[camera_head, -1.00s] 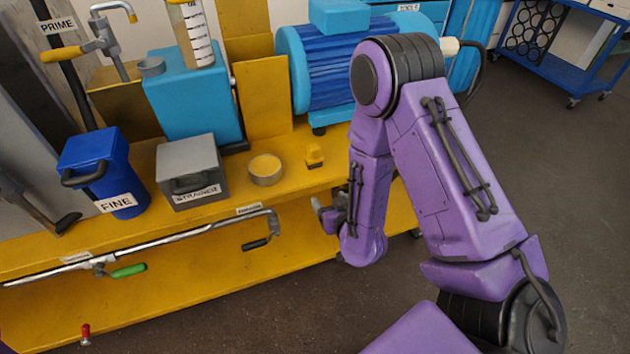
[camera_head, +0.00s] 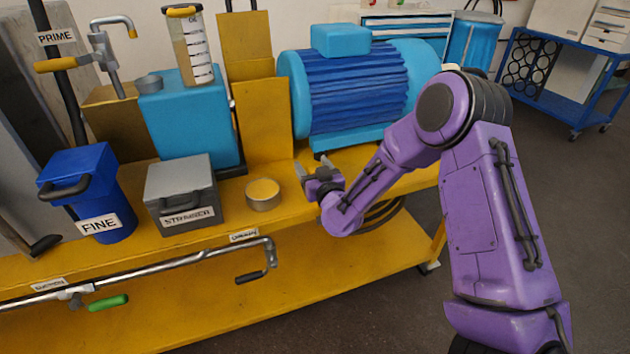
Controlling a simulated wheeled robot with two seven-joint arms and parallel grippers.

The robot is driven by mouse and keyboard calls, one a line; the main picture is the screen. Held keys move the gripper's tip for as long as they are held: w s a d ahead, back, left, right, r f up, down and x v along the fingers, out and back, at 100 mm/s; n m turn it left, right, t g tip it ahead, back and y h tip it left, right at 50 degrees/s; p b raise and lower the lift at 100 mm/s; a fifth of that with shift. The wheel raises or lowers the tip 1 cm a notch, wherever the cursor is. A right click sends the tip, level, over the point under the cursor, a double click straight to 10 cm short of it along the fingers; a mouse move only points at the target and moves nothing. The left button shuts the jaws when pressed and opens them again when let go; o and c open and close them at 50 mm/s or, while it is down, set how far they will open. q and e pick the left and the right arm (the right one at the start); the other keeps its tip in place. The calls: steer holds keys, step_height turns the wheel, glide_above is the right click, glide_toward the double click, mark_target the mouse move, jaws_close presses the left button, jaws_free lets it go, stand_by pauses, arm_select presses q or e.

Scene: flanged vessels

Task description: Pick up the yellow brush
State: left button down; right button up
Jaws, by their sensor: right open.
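My right gripper (camera_head: 313,166) is open just above the yellow bench top (camera_head: 230,218), right of the round tin with yellow contents (camera_head: 263,194). Its two grey fingers point away toward the back of the bench. The small yellow block-like thing that looks like the brush cannot be made out now. It stood about where the gripper is, so the gripper probably hides it. I cannot tell whether it lies between the fingers. My left gripper is not in view.
A grey STRAINER box (camera_head: 182,195) and a blue FINE canister (camera_head: 84,190) stand left of the tin. A blue motor (camera_head: 355,88) stands behind the gripper, and an upright yellow plate (camera_head: 263,120) is behind the tin. A metal rod (camera_head: 150,258) runs along the bench's front.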

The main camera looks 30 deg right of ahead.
steer(key=c, duration=1.1)
steer(key=shift+o, duration=0.2)
steer(key=shift+r, duration=0.1)
steer(key=shift+r+p, duration=0.35)
steer(key=shift+p, duration=0.1)
steer(key=s+a+r+p, duration=0.2)
steer(key=s+r+p, duration=0.3)
steer(key=r+p, duration=0.45)
steer(key=s+a+r, duration=0.2)
steer(key=s+a, duration=0.1)
steer(key=s, duration=0.5)
steer(key=shift+a+r, duration=0.15)
steer(key=shift+r, duration=0.15)
